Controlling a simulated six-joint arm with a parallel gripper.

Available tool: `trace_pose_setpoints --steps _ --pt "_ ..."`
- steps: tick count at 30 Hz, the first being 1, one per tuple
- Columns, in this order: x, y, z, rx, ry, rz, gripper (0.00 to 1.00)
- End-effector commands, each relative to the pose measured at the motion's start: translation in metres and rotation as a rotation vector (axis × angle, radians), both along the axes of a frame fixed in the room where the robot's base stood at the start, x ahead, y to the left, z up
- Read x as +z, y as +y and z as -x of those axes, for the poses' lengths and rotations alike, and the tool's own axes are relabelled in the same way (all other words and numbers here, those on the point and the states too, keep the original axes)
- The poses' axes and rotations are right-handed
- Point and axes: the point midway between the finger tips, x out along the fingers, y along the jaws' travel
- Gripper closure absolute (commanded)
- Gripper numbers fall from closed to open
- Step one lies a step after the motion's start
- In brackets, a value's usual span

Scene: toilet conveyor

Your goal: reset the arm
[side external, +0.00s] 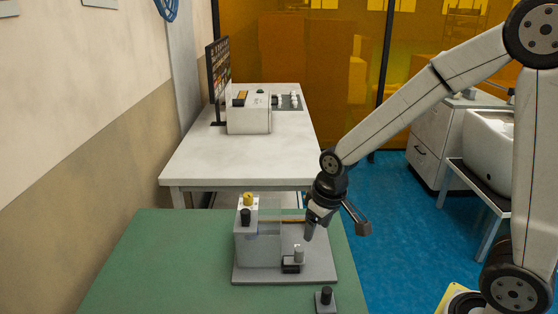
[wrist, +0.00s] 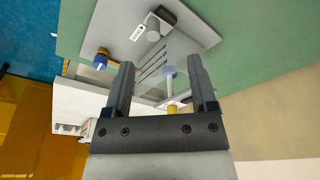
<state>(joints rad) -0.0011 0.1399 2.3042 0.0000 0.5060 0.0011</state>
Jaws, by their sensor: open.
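My gripper (side external: 309,231) hangs over the right part of a grey fixture plate (side external: 318,268) on the green table (side external: 150,262). In the wrist view its two fingers (wrist: 161,68) are spread apart, with nothing held between them. The fixture carries a grey, box-like block (side external: 258,252), a black knob (side external: 245,217), a yellow-capped post (side external: 249,200) and a silver cylinder on a black base (side external: 298,254). Whether the fingertips touch the fixture is unclear.
A small black-knobbed post (side external: 326,298) stands at the green table's front right. Behind is a white table (side external: 220,160) with a boxy device (side external: 249,115) and a dark screen (side external: 218,75). A white cabinet (side external: 433,150) stands at right.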

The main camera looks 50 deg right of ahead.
Motion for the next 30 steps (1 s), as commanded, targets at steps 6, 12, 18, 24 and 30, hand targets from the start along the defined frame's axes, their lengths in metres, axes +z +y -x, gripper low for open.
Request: trace_pose_setpoints --steps 6,12,18,24,30 --pt "-0.012 0.000 0.047 0.000 -0.028 0.000 0.26" --pt "-0.017 0.000 0.065 0.000 -0.040 0.000 0.26" --pt "-0.018 0.000 0.067 0.000 -0.041 0.000 0.26" --pt "-0.018 0.000 0.067 0.000 -0.040 0.000 0.26" --pt "-0.018 0.000 0.067 0.000 -0.040 0.000 0.26"
